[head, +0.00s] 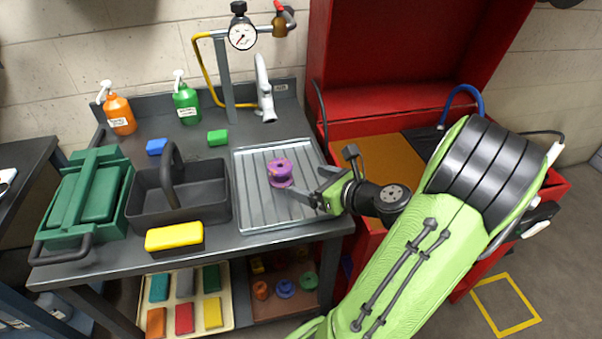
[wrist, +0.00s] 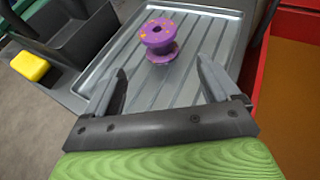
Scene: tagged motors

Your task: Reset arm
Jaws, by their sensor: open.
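My gripper (head: 312,198) is open and empty over the right part of the grey ribbed tray (head: 262,216). Its two fingers also show spread apart in the wrist view (wrist: 163,85). A purple spool-shaped part (head: 281,173) with orange marks stands upright on the tray, just beyond and to the left of the fingertips. The same purple part shows ahead of the fingers in the wrist view (wrist: 158,40), apart from them. My green arm reaches in from the lower right.
A black caddy (head: 205,205), a yellow sponge (head: 174,236) and a green toolbox (head: 90,195) stand left of the tray. Orange (head: 119,114) and green (head: 186,103) bottles, a gauge (head: 242,35) and a tap (head: 264,90) stand behind. A red cabinet (head: 375,123) is to the right.

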